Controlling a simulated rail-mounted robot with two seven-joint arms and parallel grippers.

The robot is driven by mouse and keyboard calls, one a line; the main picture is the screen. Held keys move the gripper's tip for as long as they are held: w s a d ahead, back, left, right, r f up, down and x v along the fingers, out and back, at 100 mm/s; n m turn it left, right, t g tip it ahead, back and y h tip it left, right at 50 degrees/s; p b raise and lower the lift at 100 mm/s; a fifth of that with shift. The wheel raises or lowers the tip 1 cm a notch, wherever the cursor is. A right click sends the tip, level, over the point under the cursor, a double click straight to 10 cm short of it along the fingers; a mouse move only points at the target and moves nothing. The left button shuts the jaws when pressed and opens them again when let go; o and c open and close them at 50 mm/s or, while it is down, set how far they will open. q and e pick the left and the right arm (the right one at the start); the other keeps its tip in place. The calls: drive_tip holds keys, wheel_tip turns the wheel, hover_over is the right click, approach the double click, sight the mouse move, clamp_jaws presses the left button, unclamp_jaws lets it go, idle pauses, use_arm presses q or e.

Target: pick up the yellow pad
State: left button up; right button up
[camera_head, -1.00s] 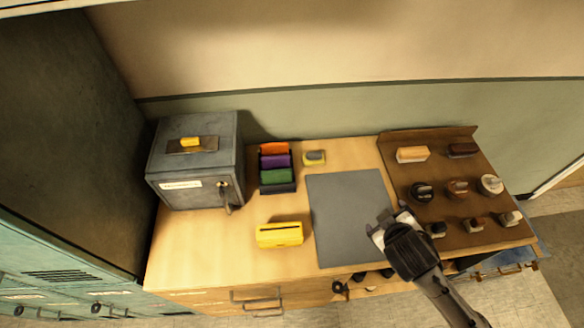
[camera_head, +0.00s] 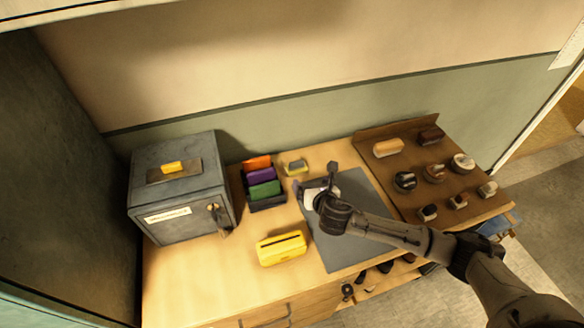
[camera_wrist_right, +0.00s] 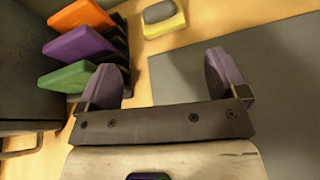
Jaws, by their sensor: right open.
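A small pad with a yellow side and a grey top (camera_head: 295,167) lies on the wooden desk, right of the rack of coloured pads. It also shows at the top of the right wrist view (camera_wrist_right: 163,17), ahead of my fingers. My right gripper (camera_head: 316,179) is over the upper part of the grey mat, just in front of the pad. Its two purple-padded fingers (camera_wrist_right: 165,75) are wide apart with nothing between them. The pad is beyond the fingertips, not between them. My left gripper is not in view.
A dark rack (camera_head: 268,203) holds orange, purple and green pads left of the pad. A yellow slotted box (camera_head: 281,248) stands in front. A grey metal box (camera_head: 180,193) is at left. A brown tray (camera_head: 418,160) of knobs and blocks is at right. The grey mat (camera_head: 345,250) is otherwise bare.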

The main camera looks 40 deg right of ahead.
sight(298, 165)
drive_tip(key=shift+a+n, duration=0.1)
drive_tip(key=shift+n, duration=0.7)
drive_tip(key=shift+w+f, duration=0.1)
drive_tip(key=shift+w, duration=0.15)
drive_tip(key=x, duration=0.8)
drive_tip(key=shift+r+x, duration=0.2)
drive_tip(key=shift+x, duration=0.7)
drive_tip(key=shift+r+x, duration=0.2)
drive_tip(key=shift+x, duration=1.7)
drive_tip(key=shift+c, duration=0.2)
drive_tip(key=c, duration=0.6)
